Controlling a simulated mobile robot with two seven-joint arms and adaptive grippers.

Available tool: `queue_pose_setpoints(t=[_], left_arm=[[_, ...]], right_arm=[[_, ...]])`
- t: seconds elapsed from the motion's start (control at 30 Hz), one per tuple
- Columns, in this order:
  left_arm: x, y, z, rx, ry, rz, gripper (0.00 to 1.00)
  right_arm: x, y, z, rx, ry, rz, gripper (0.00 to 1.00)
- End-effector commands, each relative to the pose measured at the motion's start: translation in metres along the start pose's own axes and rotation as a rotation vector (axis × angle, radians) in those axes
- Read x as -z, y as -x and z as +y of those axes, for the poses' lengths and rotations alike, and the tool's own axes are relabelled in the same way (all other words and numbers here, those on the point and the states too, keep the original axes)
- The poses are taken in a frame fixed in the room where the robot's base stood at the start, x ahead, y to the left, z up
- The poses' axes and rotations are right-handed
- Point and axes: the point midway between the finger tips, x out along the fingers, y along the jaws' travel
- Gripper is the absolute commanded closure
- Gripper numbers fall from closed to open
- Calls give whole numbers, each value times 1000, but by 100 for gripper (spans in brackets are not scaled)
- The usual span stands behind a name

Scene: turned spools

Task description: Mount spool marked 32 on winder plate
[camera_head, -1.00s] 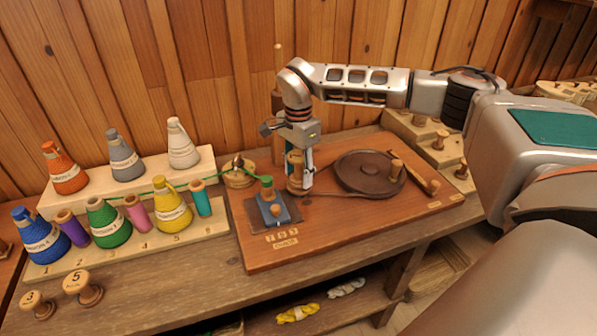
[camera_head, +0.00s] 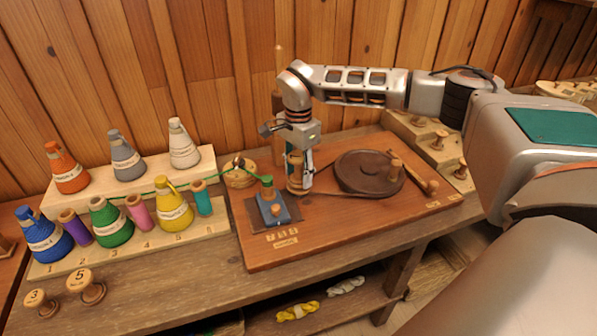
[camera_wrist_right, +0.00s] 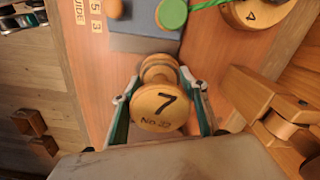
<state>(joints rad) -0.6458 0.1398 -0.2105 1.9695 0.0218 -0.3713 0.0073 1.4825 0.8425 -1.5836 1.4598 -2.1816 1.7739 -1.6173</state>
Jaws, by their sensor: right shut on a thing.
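My right gripper (camera_head: 299,180) is shut on a wooden spool (camera_wrist_right: 160,108), one finger on each side. In the right wrist view the spool's end faces the camera, with a large 7 and a small "No." number that reads as 22 or 32. In the head view the gripper points down over the wooden winder board (camera_head: 350,230), between the blue block (camera_head: 272,208) and the dark wheel (camera_head: 368,172). The fingers partly hide the spool there. A belt runs from the wheel towards the spot under the gripper. I cannot tell whether the spool touches the board. My left gripper is not in view.
Coloured thread cones (camera_head: 110,222) and small bobbins stand on a stepped rack at the left. Spools marked 3 (camera_head: 42,303) and 5 (camera_head: 86,286) stand at the bench front. More wooden spools (camera_head: 439,140) stand on a rack at the right. A green thread (camera_head: 140,195) crosses to the blue block.

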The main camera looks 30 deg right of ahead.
Motion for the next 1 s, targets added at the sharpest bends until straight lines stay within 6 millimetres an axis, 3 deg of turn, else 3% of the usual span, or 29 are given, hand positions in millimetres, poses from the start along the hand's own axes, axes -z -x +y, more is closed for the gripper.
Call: queue_pose_setpoints(t=[0.57, 0.6, 0.63, 1.0], left_arm=[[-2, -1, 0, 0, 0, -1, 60], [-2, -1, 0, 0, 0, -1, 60], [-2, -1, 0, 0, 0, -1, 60], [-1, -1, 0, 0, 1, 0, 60]], right_arm=[[0, -11, 0, 0, 0, 0, 79], [0, -11, 0, 0, 0, 0, 54], [0, -11, 0, 0, 0, 0, 50], [0, -11, 0, 0, 0, 0, 50]])
